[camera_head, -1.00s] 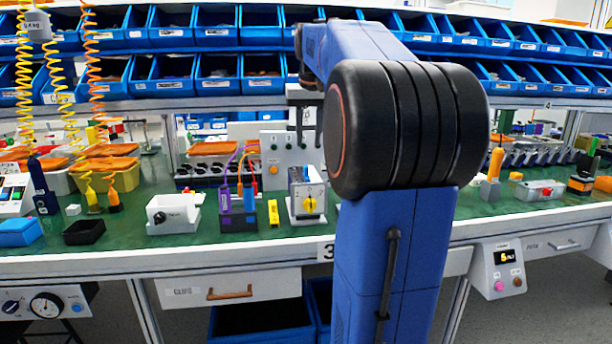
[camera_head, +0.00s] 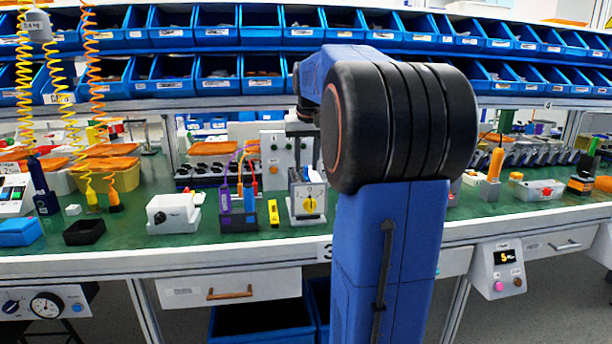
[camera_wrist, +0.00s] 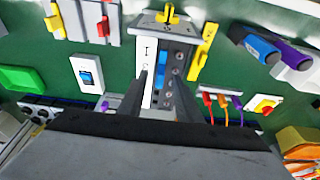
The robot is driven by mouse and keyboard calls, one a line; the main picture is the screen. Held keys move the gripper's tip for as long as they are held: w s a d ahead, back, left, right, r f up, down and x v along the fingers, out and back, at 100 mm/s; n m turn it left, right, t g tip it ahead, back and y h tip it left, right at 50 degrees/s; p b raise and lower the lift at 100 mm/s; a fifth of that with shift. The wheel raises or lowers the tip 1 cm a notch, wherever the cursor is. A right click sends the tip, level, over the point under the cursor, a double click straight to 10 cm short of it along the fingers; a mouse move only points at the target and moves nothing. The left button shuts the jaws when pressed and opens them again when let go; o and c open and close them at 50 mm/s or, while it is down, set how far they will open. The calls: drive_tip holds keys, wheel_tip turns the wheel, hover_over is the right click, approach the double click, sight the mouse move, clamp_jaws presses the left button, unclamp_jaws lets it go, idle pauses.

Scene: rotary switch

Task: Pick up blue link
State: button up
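The rotary switch box (camera_head: 308,204) with a yellow knob stands on the green bench, left of my arm. In the wrist view the box (camera_wrist: 148,30) is seen from above, with a white strip and dark screw terminals on its top. A blue piece, seemingly the blue link (camera_wrist: 161,60), lies along the top between them. My gripper (camera_wrist: 158,103) is open, its two dark fingers reaching over the box top on either side of the strip and blue piece. Contact cannot be told. In the head view my gripper is mostly hidden behind my arm.
A yellow block (camera_head: 273,212) and a dark holder (camera_head: 239,220) with purple and blue handles stand left of the box. A white box with a black knob (camera_head: 174,214) is further left. A grey panel (camera_head: 283,158) stands behind. Blue bins (camera_head: 217,75) line the back.

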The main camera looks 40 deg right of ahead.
sight(307, 167)
clamp_jaws()
drive_tip(key=shift+r, duration=0.1)
wheel_tip(307, 167, up, 13)
idle(1.1)
